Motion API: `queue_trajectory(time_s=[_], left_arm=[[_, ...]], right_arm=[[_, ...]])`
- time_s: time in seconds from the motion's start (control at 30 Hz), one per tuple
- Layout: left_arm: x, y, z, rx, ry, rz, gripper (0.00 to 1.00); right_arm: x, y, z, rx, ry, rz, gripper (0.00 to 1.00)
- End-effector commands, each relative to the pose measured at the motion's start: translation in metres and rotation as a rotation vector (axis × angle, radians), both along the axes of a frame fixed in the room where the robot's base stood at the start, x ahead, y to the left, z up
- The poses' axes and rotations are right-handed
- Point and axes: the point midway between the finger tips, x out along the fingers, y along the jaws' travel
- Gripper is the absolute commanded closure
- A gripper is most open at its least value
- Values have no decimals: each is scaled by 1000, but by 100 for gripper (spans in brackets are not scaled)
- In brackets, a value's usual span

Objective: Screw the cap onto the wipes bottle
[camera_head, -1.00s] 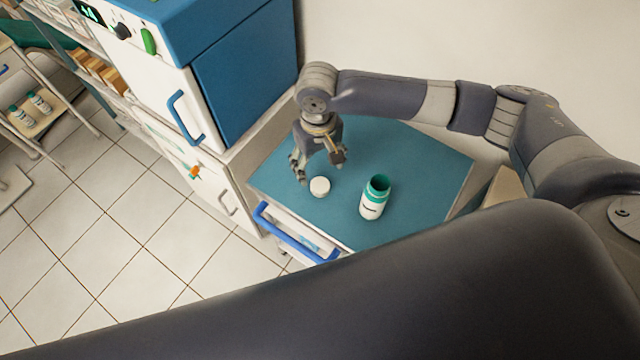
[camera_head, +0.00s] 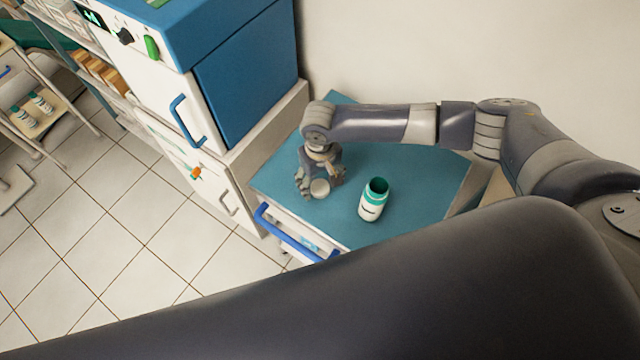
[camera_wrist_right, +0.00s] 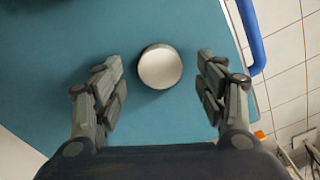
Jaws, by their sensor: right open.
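The white round cap (camera_head: 320,188) lies on the teal top (camera_head: 420,160) of the cart. My right gripper (camera_head: 320,187) points down at the cap, with its fingers low around it. In the right wrist view the cap (camera_wrist_right: 160,66) lies ahead of and between the two spread fingers of the open gripper (camera_wrist_right: 160,85), with a gap on each side. The white wipes bottle (camera_head: 371,205) with a green neck stands upright and open to the right of the cap. My left gripper is out of view; a dark arm link of mine crosses the foreground.
A blue and white cabinet (camera_head: 245,75) stands left of the cart, close to my right gripper. A blue drawer handle (camera_head: 290,235) runs along the cart's front. The teal top is clear behind and right of the bottle.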

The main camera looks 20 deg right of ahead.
Motion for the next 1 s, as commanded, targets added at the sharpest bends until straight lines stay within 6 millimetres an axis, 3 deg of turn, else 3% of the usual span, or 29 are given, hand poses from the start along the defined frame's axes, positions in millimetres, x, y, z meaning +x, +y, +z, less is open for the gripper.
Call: queue_trajectory(time_s=[0.2,0.53,0.73,1.0], left_arm=[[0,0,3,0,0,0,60],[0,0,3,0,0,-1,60],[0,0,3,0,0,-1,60],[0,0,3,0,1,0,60]], right_arm=[[-1,0,-18,0,1,1,35],[-1,0,-18,0,1,1,35],[-1,0,-18,0,1,1,68],[-1,0,-18,0,1,1,70]])
